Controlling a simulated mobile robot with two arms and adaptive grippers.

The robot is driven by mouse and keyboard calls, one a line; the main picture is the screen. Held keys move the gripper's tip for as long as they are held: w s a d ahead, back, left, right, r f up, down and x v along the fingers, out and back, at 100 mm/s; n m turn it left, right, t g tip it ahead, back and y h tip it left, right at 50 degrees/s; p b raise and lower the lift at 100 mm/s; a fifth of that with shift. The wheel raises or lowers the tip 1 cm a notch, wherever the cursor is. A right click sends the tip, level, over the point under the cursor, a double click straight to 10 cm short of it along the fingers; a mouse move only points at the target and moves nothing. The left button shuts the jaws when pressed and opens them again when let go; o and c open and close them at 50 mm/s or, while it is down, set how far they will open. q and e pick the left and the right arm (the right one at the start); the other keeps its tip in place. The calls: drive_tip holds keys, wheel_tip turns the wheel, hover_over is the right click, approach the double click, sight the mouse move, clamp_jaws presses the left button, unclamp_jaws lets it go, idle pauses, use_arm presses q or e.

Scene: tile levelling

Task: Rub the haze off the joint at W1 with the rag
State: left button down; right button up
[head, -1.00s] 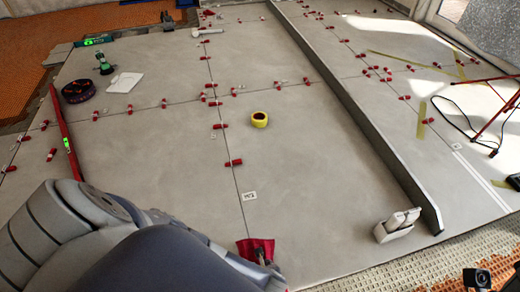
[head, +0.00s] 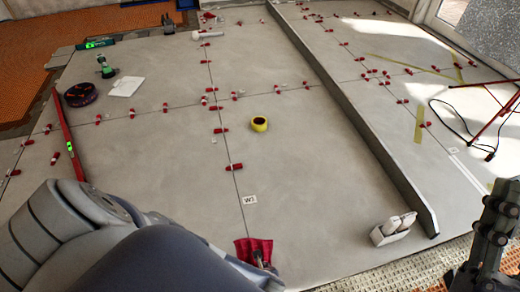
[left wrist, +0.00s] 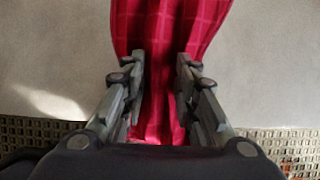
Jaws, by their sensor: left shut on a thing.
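The red checked rag (head: 246,246) is in my left gripper (head: 262,262) at the near end of the floor, low in the head view. In the left wrist view the rag (left wrist: 165,25) hangs between the two fingers of the left gripper (left wrist: 160,75), which is shut on it. The W1 label (head: 249,200) lies beside the dark joint (head: 238,185), a short way beyond the rag. The joint's nearest end is hidden by the rag, and I cannot make out haze on it. My right gripper (head: 492,235) shows at the right edge; its fingertips are unclear.
Red clips (head: 234,167) stand along the joints. A yellow tape roll (head: 259,124) lies mid-floor. A long grey straightedge (head: 355,115) runs on the right, with a small white block (head: 391,230) near its end. A red level (head: 68,140) lies left.

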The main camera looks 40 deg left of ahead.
drive_tip(key=w+f+g+h+p, duration=0.1)
drive_tip(key=w+f+g, duration=0.3)
drive_tip(key=f, duration=0.2)
drive_tip(key=shift+w+a+f+g+h+p, duration=0.15)
drive_tip(key=shift+w+f+g+h+p, duration=0.15)
drive_tip(key=shift+w+h, duration=0.1)
